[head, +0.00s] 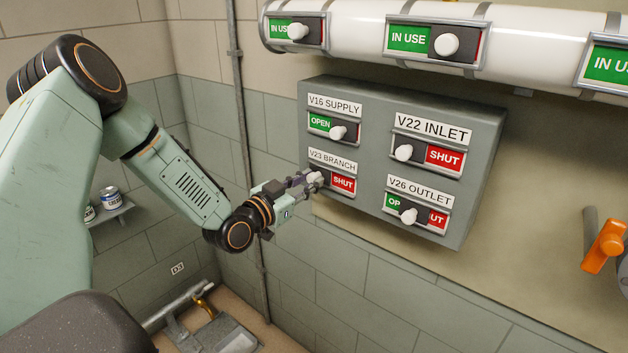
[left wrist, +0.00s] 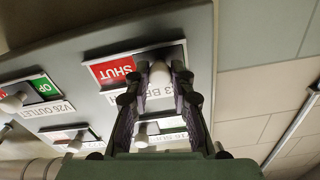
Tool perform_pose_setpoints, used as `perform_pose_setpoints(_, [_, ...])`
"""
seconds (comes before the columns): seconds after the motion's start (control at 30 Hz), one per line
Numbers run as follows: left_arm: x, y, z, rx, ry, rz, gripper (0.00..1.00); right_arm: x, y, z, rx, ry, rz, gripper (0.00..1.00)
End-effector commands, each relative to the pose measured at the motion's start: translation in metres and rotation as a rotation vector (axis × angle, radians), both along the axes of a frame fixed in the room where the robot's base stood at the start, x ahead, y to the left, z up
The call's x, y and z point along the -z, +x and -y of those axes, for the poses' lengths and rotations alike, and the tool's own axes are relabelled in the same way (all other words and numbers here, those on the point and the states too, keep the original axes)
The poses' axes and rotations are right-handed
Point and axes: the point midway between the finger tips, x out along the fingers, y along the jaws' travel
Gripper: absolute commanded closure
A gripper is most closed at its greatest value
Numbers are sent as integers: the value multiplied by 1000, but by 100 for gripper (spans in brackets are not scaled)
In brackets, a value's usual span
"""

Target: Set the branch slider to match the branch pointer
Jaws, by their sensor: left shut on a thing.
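The V23 BRANCH slider (head: 343,184) is on the lower left of the grey panel (head: 365,110). Its red SHUT field shows, and its white knob (head: 317,177) is at the left end. My left gripper (head: 311,180) is shut on this knob, its fingers partly hiding the slider's left side. In the left wrist view the fingers stand on both sides of the white knob (left wrist: 159,74), beside the red SHUT field (left wrist: 113,72). I cannot make out a branch pointer in either view. My right gripper is not in view.
The panel also holds the V16 SUPPLY (head: 333,128), V22 INLET (head: 428,153) and V26 OUTLET (head: 416,211) sliders. A white pipe (head: 355,32) with IN USE sliders runs above. An orange handle (head: 605,244) is at the right. Cans (head: 110,197) stand on a shelf at left.

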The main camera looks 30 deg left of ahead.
Motion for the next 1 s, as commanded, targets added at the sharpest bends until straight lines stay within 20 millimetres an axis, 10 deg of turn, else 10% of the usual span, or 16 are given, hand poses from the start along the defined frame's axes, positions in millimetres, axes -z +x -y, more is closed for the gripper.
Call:
perform_pose_setpoints(0.23, [2, 0, -4, -10, -2, 0, 100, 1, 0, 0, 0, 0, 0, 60])
perform_pose_setpoints(0.27, [2, 0, -4, -10, -2, 0, 75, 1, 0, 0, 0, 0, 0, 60])
perform_pose_setpoints(0.5, [1, 0, -3, -9, -1, 2, 54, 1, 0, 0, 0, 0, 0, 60])
perform_pose_setpoints(1.0, [-13, 1, -3, -10, -2, 6, 53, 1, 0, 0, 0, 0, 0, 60])
